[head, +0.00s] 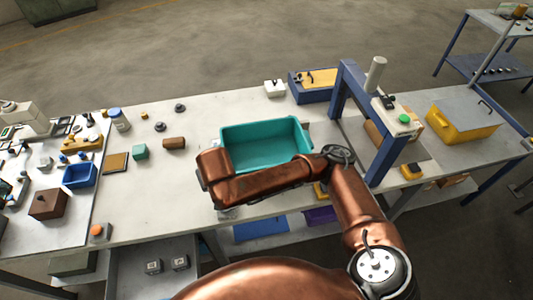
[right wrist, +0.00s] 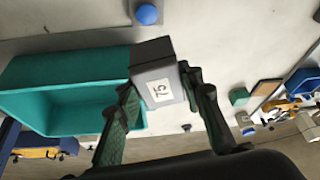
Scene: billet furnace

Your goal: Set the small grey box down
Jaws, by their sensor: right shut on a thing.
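The small grey box (right wrist: 152,58), with a white label reading 75, is held between the dark green fingers of my right gripper (right wrist: 160,88) in the right wrist view. The teal bin (right wrist: 70,67) is beside the box at the left of that view. In the head view, my copper right arm reaches across the front of the teal bin (head: 262,128), and its wrist hides most of the gripper and the box. I cannot tell whether the box touches the table (head: 160,205). My left gripper is not in view.
Two labelled grey boxes (head: 153,267) (head: 180,263) sit on a lower shelf. A green block (head: 140,152), a brown block (head: 174,144) and an orange-topped button (head: 100,231) are on the table left of my arm. A blue press frame (head: 350,110) stands at right. The front-left tabletop has free room.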

